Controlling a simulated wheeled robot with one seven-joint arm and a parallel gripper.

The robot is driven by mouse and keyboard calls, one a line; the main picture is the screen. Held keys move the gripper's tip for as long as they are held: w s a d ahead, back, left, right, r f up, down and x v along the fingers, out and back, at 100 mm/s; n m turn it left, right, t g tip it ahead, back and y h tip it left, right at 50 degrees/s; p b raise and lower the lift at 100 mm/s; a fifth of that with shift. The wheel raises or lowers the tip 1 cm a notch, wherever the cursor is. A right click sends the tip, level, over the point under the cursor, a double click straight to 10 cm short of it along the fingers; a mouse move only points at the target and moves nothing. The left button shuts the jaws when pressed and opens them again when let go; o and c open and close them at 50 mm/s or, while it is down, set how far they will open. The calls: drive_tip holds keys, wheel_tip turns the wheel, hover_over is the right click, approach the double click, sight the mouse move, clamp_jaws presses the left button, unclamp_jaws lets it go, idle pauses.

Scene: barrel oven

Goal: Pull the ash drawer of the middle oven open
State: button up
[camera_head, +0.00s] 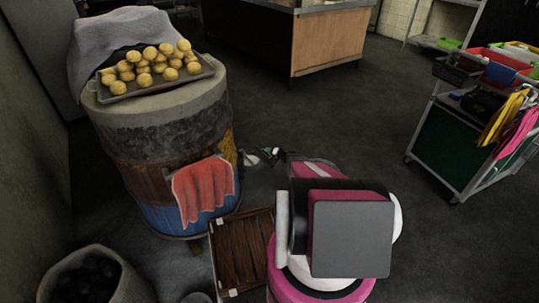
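A barrel oven (165,130) stands at the left, with a dark upper band, a brown middle and a blue lower part. It is the only oven I can make out, so I cannot tell whether it is the middle one. A red cloth (204,190) hangs over its front. I cannot make out an ash drawer; the cloth and my arm may hide it. What looks like my gripper (263,156) is small and dark beside the oven's right side, beyond my pink and white arm. I cannot tell whether its fingers are apart, or whether it touches the oven.
A tray (122,94) of round yellow-brown food lies on the oven beside a grey cloth (120,35). A slatted wooden crate (241,252) and a bucket of dark lumps (125,285) stand near the oven. A loaded cart (440,140) is at right. The floor between is clear.

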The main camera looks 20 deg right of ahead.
drive_tip(key=shift+o, duration=0.6)
drive_tip(key=r, duration=0.3)
drive_tip(key=shift+s+a+r, duration=0.15)
drive_tip(key=shift+s+a, duration=0.15)
drive_tip(key=shift+a, duration=0.1)
drive_tip(key=s+a+r, duration=0.1)
drive_tip(key=a+r, duration=0.1)
drive_tip(key=a, duration=0.1)
drive_tip(key=s+a+r, duration=0.1)
drive_tip(key=a+r, duration=0.1)
drive_tip(key=a, duration=0.1)
drive_tip(key=s+a+r, duration=0.1)
drive_tip(key=a+r, duration=0.1)
drive_tip(key=a, duration=0.2)
drive_tip(key=shift+s+r, duration=0.1)
drive_tip(key=shift+s, duration=0.05)
drive_tip(key=shift+c, duration=0.6)
drive_tip(key=shift+a, duration=0.1)
